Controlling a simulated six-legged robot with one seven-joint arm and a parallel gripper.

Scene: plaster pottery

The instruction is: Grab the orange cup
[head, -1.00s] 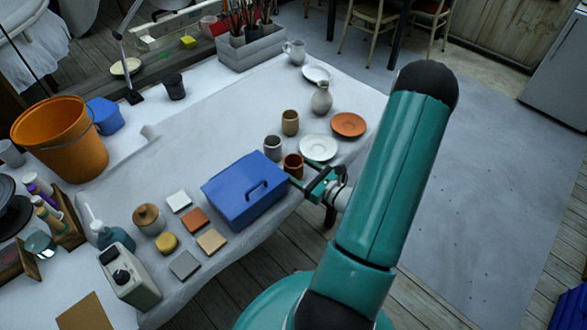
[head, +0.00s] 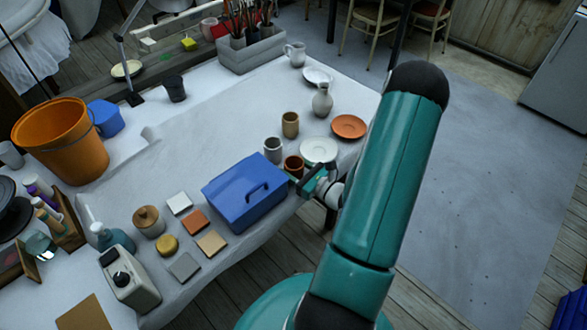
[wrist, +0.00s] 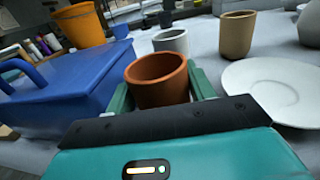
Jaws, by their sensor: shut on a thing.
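The orange cup (wrist: 160,88) is a small terracotta cup, upright between my gripper's two green fingers in the wrist view. In the head view the cup (head: 293,164) stands at the right end of the blue box, partly hidden by my gripper. My gripper (head: 304,178) reaches in from the table's front edge and is shut on the cup, with a finger on each side of it. The cup's base is hidden, so I cannot tell whether it touches the table.
A blue box (head: 243,205) with a handle stands close on the left. A grey cup (head: 273,150), a tan cup (head: 290,124) and a white plate (head: 319,151) are behind and right. An orange plate (head: 349,127) and a grey vase (head: 322,100) stand farther back.

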